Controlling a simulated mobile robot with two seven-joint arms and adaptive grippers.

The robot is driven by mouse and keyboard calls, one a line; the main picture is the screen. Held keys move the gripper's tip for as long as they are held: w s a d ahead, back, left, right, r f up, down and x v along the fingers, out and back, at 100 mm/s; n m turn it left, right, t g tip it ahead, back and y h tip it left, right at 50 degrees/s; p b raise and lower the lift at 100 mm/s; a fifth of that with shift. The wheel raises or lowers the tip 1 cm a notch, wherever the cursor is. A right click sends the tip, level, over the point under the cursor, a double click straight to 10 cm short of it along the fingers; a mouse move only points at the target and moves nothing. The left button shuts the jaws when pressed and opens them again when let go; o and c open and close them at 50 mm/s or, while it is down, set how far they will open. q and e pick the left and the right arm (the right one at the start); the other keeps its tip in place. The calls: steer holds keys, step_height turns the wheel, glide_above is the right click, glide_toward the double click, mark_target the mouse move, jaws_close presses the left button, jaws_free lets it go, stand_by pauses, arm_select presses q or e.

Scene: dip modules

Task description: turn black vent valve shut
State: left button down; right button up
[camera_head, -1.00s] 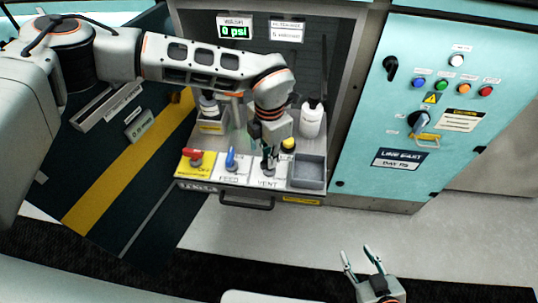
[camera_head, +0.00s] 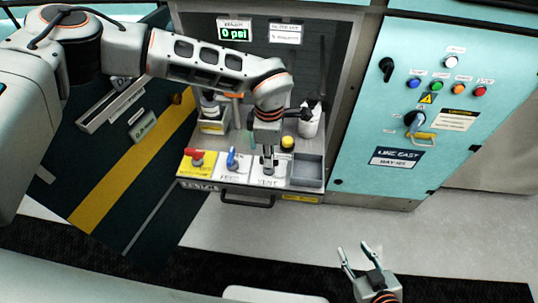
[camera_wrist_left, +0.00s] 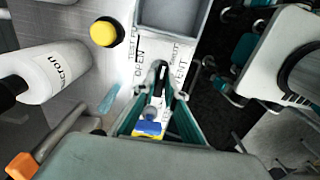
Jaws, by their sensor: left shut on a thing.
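My left gripper (camera_head: 268,167) points down at the VENT panel of the white valve shelf, with its fingers around the black vent valve. In the left wrist view, the fingers of my left gripper (camera_wrist_left: 160,88) are shut on the dark handle of the black vent valve (camera_wrist_left: 163,74). In the head view the fingers hide most of that handle. The blue FEED valve (camera_head: 232,160) stands just to the left; its blue handle shows in the left wrist view (camera_wrist_left: 149,128). My right gripper (camera_head: 361,258) is open and empty, low in the head view, away from the shelf.
A red valve (camera_head: 196,158) is at the shelf's left end. A grey tray (camera_head: 307,170) and a yellow button (camera_head: 288,142) are close on the right. A white bottle (camera_head: 309,124) stands behind. The display (camera_head: 235,33) reads 0 psi. A teal cabinet (camera_head: 400,180) stands at the right.

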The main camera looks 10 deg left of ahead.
stand_by(0.5)
arm_select(q)
steer(key=c, duration=2.1)
jaws_free()
steer(key=shift+r, duration=0.1)
step_height(320, 180, up, 12)
steer(key=shift+f, duration=0.1)
